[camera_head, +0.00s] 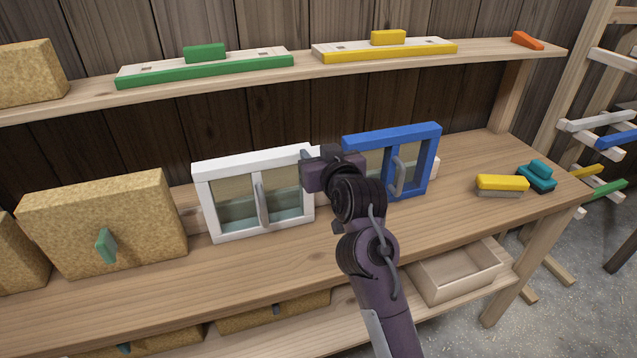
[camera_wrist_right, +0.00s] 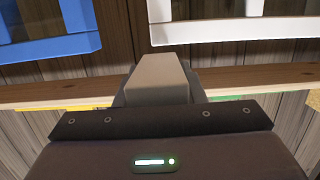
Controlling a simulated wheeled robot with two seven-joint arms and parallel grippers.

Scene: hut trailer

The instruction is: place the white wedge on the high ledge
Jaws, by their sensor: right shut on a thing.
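My right gripper (camera_head: 318,172) is in front of the gap between a white-framed window and a blue-framed window, above the workbench. In the right wrist view it is shut on a pale, tapered block (camera_wrist_right: 160,80), which looks like the white wedge. In the head view the gripper and wrist mostly hide this block. The high ledge (camera_head: 495,55) runs along the wall behind and above the workbench; its plank also shows in the wrist view (camera_wrist_right: 50,93). An orange wedge (camera_head: 527,40) lies at the ledge's right end. My left gripper is not in view.
A green-edged board (camera_head: 205,70) and a yellow-edged board (camera_head: 385,50) lie on the ledge, with bare wood right of the yellow one. The white window (camera_head: 205,205) and blue window (camera_head: 430,160) stand on the workbench. Yellow (camera_head: 502,183) and teal (camera_head: 537,176) blocks lie right.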

